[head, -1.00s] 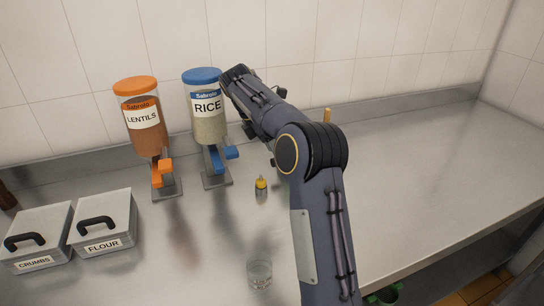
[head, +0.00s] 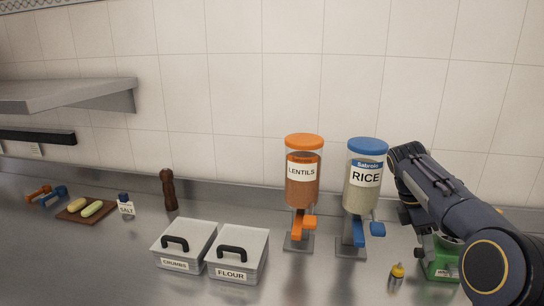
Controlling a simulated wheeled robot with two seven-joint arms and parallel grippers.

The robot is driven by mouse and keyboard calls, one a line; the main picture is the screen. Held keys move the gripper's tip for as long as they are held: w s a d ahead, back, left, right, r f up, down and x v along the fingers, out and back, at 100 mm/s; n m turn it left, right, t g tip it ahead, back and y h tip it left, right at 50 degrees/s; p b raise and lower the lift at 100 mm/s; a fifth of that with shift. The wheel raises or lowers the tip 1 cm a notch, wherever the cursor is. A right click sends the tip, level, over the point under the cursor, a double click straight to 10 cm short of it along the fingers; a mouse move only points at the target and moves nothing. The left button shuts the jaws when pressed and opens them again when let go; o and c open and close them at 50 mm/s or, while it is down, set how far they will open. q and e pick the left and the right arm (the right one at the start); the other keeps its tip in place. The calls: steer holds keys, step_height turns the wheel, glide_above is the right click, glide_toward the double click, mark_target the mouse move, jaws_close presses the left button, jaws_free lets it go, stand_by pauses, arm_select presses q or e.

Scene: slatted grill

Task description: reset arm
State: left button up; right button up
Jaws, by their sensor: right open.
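My right arm comes in from the right edge, bent, its forearm reaching up and left beside the rice dispenser (head: 365,180). My right gripper (head: 420,244) hangs below the end of that forearm, partly hidden by the arm. It is open, and I see nothing held in it. It is in front of or beside a green object (head: 441,262), perhaps a scale, which the arm partly covers; I cannot tell whether they touch. My left gripper is not in view.
An orange-lidded lentils dispenser (head: 303,178) stands left of the rice. A small yellow-topped container (head: 397,271) stands in front. Crumbs bin (head: 183,246), flour bin (head: 237,256), pepper mill (head: 169,190), salt (head: 126,205) and a board (head: 70,215) are left. A shelf (head: 65,97) juts out upper left.

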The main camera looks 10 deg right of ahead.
steer(key=s+a+f+m+t+y, duration=0.3)
steer(key=s+a+m, duration=0.5)
steer(key=s, duration=0.5)
steer(key=s+a+f+m+t+y, duration=0.4)
steer(key=s+a+m, duration=0.4)
steer(key=s+a, duration=0.5)
steer(key=shift+f+t, duration=0.4)
steer(key=shift+t, duration=0.2)
steer(key=shift+s, duration=0.1)
steer(key=shift+c, duration=0.4)
